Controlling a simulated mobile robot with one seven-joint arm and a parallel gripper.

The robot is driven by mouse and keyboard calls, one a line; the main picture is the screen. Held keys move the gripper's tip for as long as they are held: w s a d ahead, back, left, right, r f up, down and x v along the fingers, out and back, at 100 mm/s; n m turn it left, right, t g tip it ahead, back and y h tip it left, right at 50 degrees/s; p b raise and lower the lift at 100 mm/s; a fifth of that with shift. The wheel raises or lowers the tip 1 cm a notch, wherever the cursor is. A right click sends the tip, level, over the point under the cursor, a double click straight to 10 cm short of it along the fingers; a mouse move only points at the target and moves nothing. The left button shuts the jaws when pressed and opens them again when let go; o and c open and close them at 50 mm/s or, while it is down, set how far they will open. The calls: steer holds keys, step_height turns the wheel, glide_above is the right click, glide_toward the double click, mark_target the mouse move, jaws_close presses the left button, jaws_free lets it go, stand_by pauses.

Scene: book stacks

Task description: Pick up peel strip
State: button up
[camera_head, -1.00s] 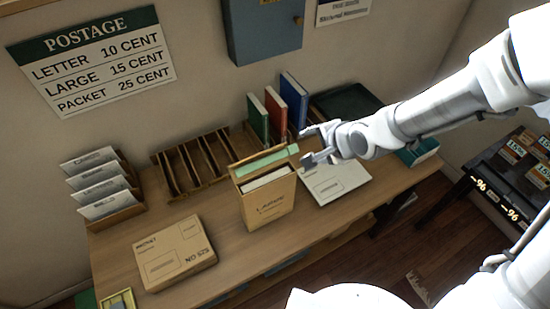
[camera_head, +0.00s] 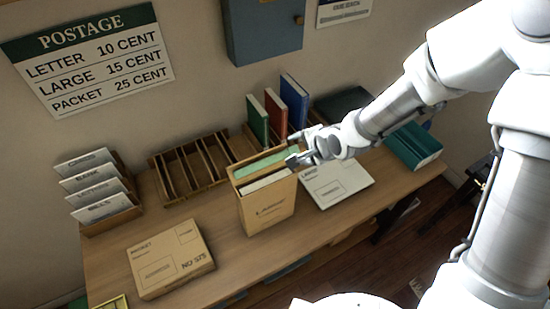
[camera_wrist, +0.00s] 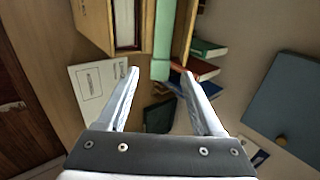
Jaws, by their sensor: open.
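The peel strip (camera_head: 262,162) is a pale green band along the top opening of an upright brown cardboard packet (camera_head: 268,206). In the wrist view the strip (camera_wrist: 162,42) runs up and down, its near end close to the fingertips. My gripper (camera_head: 296,148) is at the right end of the strip, above the packet's right edge. In the wrist view my gripper (camera_wrist: 159,75) has its fingers apart with nothing held between them. The near end of the strip lies between the fingertips in that picture; I cannot tell whether they touch it.
A flat white parcel (camera_head: 335,182) lies right of the packet, and a flat brown box (camera_head: 170,258) lies left. A letter holder (camera_head: 105,200) and a teal box (camera_head: 413,146) flank the desk.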

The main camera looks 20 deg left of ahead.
steer(key=shift+x, duration=0.9)
jaws_close()
